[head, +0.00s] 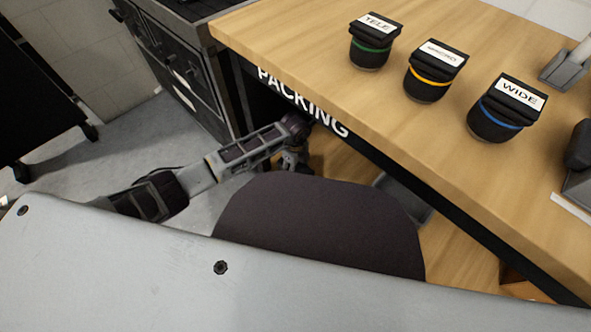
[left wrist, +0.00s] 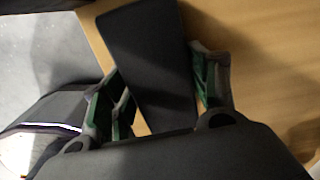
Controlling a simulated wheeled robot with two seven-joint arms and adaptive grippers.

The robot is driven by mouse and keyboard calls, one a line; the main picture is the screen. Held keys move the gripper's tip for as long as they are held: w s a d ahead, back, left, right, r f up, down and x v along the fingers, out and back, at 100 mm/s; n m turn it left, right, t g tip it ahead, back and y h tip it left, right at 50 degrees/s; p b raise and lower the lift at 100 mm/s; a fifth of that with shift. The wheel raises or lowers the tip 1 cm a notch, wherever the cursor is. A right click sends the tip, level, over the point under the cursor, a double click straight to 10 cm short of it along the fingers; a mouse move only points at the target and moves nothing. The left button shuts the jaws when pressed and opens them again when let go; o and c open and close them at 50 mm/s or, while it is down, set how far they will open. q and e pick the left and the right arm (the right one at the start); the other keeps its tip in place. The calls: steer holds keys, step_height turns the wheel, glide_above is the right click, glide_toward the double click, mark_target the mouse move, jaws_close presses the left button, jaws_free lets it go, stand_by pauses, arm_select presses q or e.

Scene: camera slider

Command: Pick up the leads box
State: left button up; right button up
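A dark, flat, long box (left wrist: 150,55) lies on a wooden surface in the left wrist view. It may be the leads box, but no label shows on it. My left gripper (left wrist: 163,88) has its green-padded fingers spread, one on each side of the box's near part. The box sits tilted between them, with some wood visible by the left finger; contact is hard to judge. In the head view my left gripper (head: 293,160) is low beside the packing table's front edge, over the lower shelf. I cannot make out the box there. My right gripper is out of view.
The wooden table (head: 300,35) has a dark front edge lettered PACKING. On it stand lens pots marked TELE (head: 370,45), MACRO (head: 432,72) and WIDE (head: 502,108). Below is a wooden shelf (head: 455,255) with a grey bin (head: 418,205). A dark drawer cabinet (head: 180,70) stands left.

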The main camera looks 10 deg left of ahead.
arm_select(q)
steer(key=c, duration=0.7)
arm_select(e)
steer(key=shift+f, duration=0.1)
arm_select(q)
steer(key=shift+c, duration=0.5)
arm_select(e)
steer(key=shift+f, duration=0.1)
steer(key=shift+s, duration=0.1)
arm_select(q)
steer(key=shift+r, duration=0.15)
steer(key=shift+r+p, duration=0.65)
steer(key=shift+r, duration=0.4)
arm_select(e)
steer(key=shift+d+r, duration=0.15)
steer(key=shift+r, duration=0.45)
arm_select(q)
steer(key=shift+r+p, duration=1.8)
steer(key=shift+r, duration=2)
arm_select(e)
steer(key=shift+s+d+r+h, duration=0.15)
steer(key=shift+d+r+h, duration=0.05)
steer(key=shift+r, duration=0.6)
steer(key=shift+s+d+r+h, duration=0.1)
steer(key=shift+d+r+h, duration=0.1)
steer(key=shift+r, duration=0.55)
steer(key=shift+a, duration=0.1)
